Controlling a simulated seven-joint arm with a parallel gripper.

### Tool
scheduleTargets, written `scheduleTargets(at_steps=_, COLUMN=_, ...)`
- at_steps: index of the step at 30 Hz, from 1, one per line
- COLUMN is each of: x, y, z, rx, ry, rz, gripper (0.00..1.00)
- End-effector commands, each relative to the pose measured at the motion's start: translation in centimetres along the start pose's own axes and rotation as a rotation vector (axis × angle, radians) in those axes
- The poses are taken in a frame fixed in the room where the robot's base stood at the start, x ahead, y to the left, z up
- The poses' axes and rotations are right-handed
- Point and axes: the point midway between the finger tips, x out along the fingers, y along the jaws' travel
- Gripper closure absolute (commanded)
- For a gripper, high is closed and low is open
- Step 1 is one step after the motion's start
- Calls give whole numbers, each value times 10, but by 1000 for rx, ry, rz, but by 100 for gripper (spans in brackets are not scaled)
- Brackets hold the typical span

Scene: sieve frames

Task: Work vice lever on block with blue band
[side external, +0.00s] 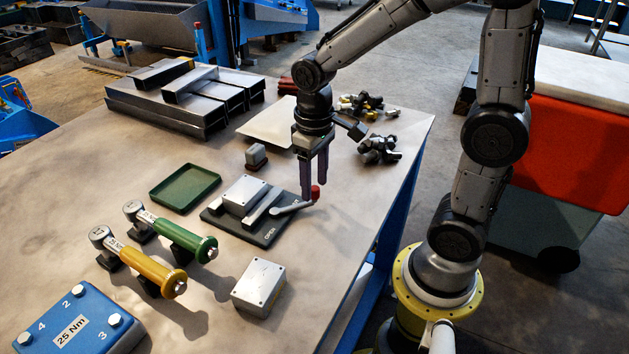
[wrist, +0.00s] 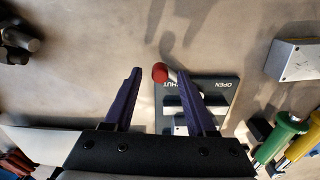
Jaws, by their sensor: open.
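The vice (side external: 238,226) is a dark plate with grey metal jaws, and a grey block (side external: 246,190) sits at the jaws. I cannot make out a blue band on it. The lever (side external: 290,208) ends in a red knob (side external: 316,192) past the plate's edge. In the wrist view the knob (wrist: 160,73) is near the word SHUT, left of OPEN, on the vice plate (wrist: 228,92). My gripper (wrist: 160,70) is open, its purple fingertips on either side of the knob in that view. In the side view my gripper (side external: 314,191) is at the knob; contact is unclear.
A green tray (side external: 158,194), a small brown-based block (side external: 256,158), and green (side external: 190,242) and yellow (side external: 150,270) handled tools lie around the vice. A loose grey block (side external: 259,286) and blue 25 Nm block (side external: 90,333) are nearer. Metal channels (side external: 190,98) lie behind.

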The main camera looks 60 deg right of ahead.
Motion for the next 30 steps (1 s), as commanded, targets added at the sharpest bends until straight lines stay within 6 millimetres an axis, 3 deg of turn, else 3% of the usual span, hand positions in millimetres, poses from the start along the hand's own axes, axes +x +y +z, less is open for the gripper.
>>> scheduleTargets(at_steps=11, x=5, y=0, z=0, rx=0, ry=0, rz=0, gripper=44)
scheduleTargets(at_steps=20, x=5, y=0, z=0, rx=0, ry=1, rz=0, gripper=98)
scheduleTargets(at_steps=30, x=5, y=0, z=0, rx=0, ry=1, rz=0, gripper=100)
